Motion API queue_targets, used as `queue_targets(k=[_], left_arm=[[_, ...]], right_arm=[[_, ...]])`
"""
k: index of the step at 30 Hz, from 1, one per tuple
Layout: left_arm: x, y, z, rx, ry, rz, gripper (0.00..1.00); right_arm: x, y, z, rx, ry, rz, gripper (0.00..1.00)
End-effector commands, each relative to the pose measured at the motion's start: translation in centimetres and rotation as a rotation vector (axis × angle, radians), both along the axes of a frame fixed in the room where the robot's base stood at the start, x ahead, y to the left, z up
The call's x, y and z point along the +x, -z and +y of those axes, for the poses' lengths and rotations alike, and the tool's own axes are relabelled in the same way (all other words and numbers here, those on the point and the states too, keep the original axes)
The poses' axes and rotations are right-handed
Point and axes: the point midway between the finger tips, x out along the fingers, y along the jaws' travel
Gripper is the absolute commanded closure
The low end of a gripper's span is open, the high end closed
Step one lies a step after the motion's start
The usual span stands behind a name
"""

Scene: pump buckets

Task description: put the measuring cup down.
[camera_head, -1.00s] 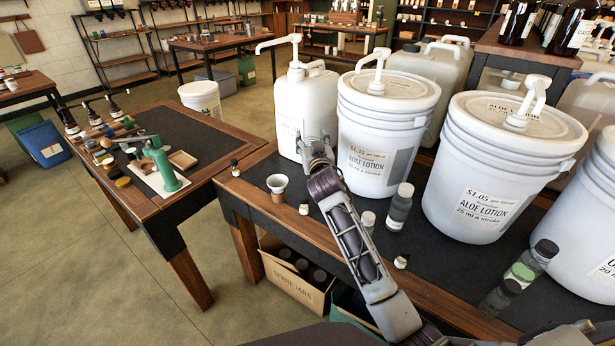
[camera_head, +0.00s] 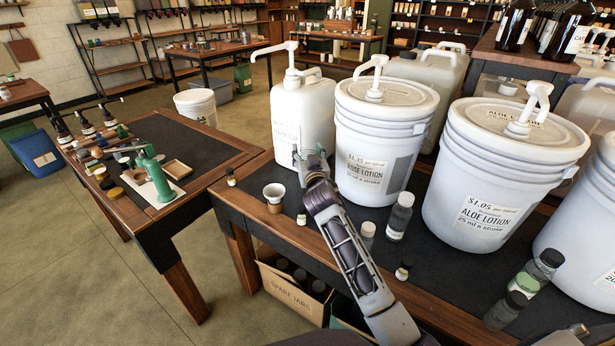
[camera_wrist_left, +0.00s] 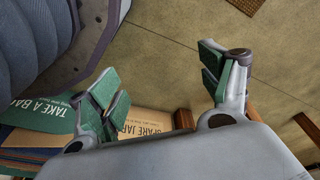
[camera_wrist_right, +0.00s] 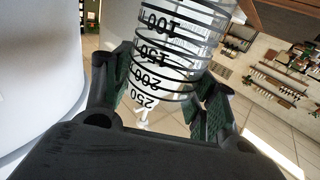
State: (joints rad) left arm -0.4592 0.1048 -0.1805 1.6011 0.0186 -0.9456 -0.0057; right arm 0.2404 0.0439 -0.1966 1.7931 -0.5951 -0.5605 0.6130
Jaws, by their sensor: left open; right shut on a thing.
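The measuring cup (camera_wrist_right: 168,50) is clear with black rings and numbers from 100 to 250. It fills the middle of the right wrist view, tilted in the picture. My right gripper (camera_wrist_right: 160,88) is shut on the cup, one finger on each side. In the head view my right gripper (camera_head: 312,160) is in front of the white jug (camera_head: 303,115) with a pump, and it largely hides the cup. I cannot tell whether the cup touches the table. My left gripper (camera_wrist_left: 163,82) is open and empty, above the floor and a cardboard box.
The rose lotion bucket (camera_head: 385,135) stands just right of my gripper, the aloe lotion bucket (camera_head: 490,180) beyond it. A small brown bottle with a white funnel-like top (camera_head: 274,196) stands left on the dark table (camera_head: 335,235). Small bottles (camera_head: 400,217) stand nearer the front.

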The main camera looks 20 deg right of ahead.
Motion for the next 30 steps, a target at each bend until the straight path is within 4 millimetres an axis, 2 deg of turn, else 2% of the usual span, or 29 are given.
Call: queue_targets(k=[1, 6, 22, 27, 29, 30], left_arm=[[0.1, -0.3, -0.2, -0.002, 0.0, 0.0, 0.21], [0.3, -1.5, -0.6, -0.006, 0.002, 0.009, 0.21], [0.4, -2.1, -0.7, -0.008, 0.004, 0.014, 0.21], [0.2, -2.1, -0.7, -0.007, 0.005, 0.024, 0.21], [0.3, -2.7, -0.9, -0.008, 0.006, 0.024, 0.21], [0.6, -3.6, -1.1, -0.013, 0.006, 0.02, 0.21]], right_arm=[[0.0, 0.8, 0.0, -0.001, 0.0, 0.001, 0.69], [0.0, 2.5, 0.0, 0.0, -0.001, 0.0, 0.69], [0.0, 3.1, 0.0, 0.0, 0.0, -0.001, 0.69], [0.0, 4.2, 0.0, 0.001, 0.0, 0.0, 0.69], [0.0, 4.7, 0.0, 0.001, 0.0, 0.0, 0.69], [0.0, 5.1, 0.0, 0.0, 0.0, 0.0, 0.69]])
